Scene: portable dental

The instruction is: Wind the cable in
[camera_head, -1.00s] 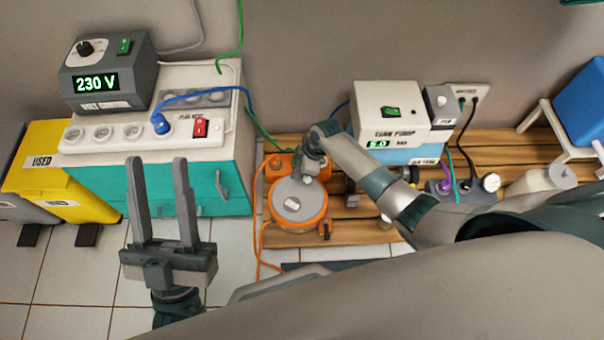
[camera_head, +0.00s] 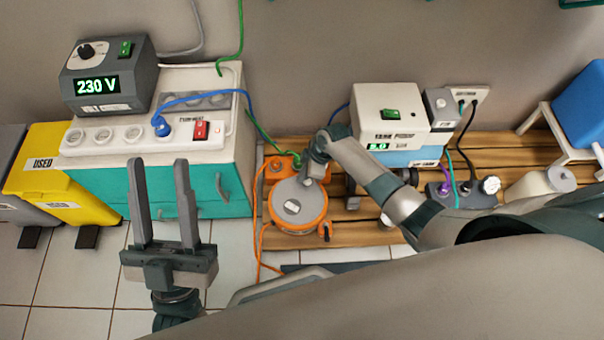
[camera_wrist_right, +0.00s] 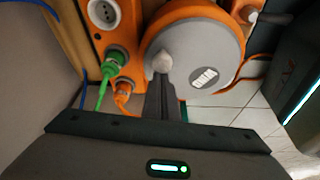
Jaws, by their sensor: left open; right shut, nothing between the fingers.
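The orange cable reel with a grey disc (camera_head: 291,213) stands on the wooden pallet, and its disc also shows in the right wrist view (camera_wrist_right: 215,50). An orange cable (camera_head: 261,238) runs from its left side down to the tiled floor. My right gripper (camera_head: 312,178) is over the disc's upper right edge. In the right wrist view its fingers (camera_wrist_right: 162,88) are shut and empty, their tips at a pale crank knob (camera_wrist_right: 162,62) on the disc; I cannot tell whether they touch. My left gripper (camera_head: 160,168) is open and empty, in front of the teal cabinet.
Green (camera_wrist_right: 116,64) and orange (camera_wrist_right: 123,90) plugs sit in the reel's orange socket housing. A white power strip (camera_head: 140,135) lies on the teal cabinet (camera_head: 212,185). A pump box (camera_head: 390,115) stands right of the reel.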

